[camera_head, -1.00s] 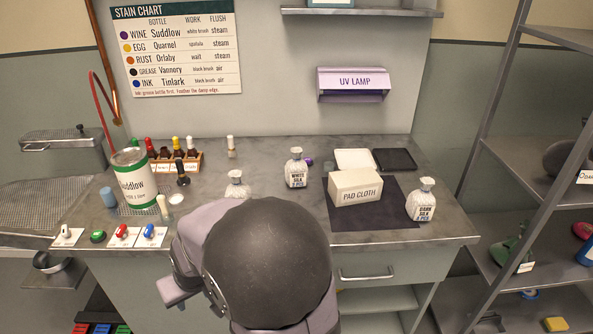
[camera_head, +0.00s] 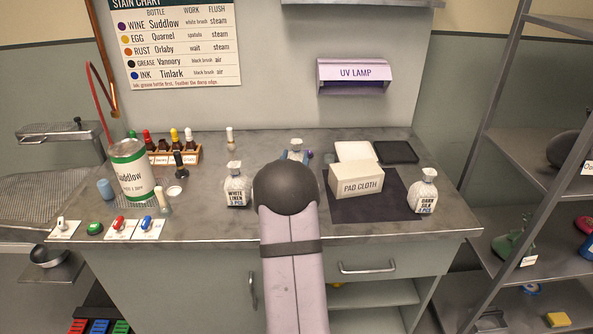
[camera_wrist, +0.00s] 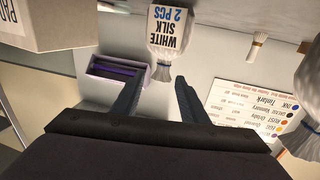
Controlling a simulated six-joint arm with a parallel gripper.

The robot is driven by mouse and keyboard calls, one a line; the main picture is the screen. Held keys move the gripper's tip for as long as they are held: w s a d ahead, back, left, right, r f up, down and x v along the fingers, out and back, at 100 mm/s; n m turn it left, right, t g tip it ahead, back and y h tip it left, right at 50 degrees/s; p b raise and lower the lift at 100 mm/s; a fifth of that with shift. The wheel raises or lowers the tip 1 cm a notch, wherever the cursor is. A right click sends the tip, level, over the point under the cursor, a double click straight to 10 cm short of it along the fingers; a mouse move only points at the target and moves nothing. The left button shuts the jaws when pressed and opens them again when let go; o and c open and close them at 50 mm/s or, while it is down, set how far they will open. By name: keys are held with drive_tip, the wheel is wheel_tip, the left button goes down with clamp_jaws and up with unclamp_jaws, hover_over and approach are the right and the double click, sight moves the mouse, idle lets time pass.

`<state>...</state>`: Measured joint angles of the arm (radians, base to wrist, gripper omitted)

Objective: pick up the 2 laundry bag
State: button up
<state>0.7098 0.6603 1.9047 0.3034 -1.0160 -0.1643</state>
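The white laundry bag labelled "WHITE SILK 2 PCS" (camera_wrist: 168,45) hangs upside down in the wrist view, top centre, its neck pointing down toward my gripper. In the head view only its top (camera_head: 295,145) shows behind my arm. My gripper (camera_wrist: 158,84) is open, its two dark fingers apart and empty. The bag's neck lies between and beyond the fingertips in the picture; I cannot tell whether they touch it. The gripper is mostly hidden by my arm in the head view.

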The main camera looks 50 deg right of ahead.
sight(296, 146)
drive_tip(key=shift+w+d+r, duration=0.1)
drive_tip(key=shift+w+d, duration=0.05)
drive_tip(key=shift+d, duration=0.05)
drive_tip(key=shift+p+x, duration=1.4)
drive_tip(key=shift+x, duration=2)
drive_tip(key=shift+w+a, duration=0.15)
drive_tip(key=shift+w, duration=0.05)
clamp_jaws()
